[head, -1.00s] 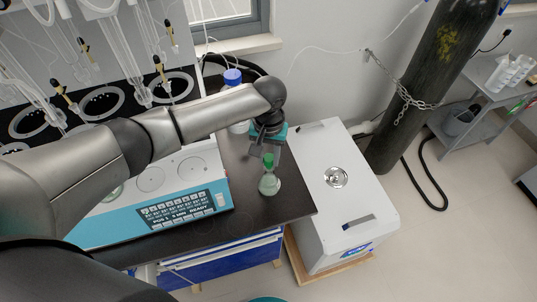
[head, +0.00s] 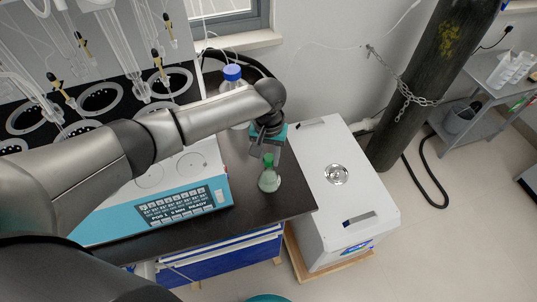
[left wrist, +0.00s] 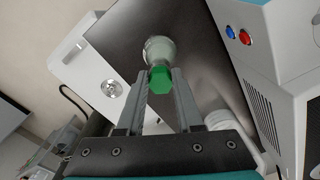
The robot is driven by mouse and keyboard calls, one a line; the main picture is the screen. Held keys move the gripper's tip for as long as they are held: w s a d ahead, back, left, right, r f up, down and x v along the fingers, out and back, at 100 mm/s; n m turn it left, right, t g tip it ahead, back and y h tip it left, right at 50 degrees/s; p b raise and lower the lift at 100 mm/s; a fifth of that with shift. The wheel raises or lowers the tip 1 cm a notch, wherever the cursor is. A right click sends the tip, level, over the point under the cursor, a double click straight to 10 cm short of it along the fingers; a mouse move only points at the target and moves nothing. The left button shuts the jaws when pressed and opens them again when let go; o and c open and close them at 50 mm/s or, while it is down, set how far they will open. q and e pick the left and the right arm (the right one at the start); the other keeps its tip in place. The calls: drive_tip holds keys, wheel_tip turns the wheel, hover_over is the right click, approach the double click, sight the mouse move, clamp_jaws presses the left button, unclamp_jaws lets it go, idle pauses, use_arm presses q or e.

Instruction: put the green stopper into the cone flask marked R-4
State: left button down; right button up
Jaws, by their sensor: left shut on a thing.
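The green stopper (head: 268,159) is held between the fingertips of my left gripper (head: 269,153), at the mouth of a small cone flask (head: 269,181). The flask stands upright on the dark bench top and looks pale green inside. In the left wrist view the stopper (left wrist: 161,79) sits between the fingertips (left wrist: 160,86), in line with the flask (left wrist: 159,50) behind it. I cannot tell how deep the stopper sits in the neck. No R-4 marking is readable. My right gripper is not in view.
A teal and white machine with a keypad display (head: 178,208) stands left of the flask. A blue-capped bottle (head: 232,74) stands behind, near my left arm. A white box unit (head: 345,190) is right of the bench (head: 290,206).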

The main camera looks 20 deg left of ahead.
use_arm(q)
drive_tip(key=shift+c, duration=2.4)
unclamp_jaws()
wheel_tip(320, 180, up, 15)
drive_tip(key=p, duration=0.1)
drive_tip(key=shift+p, duration=0.4)
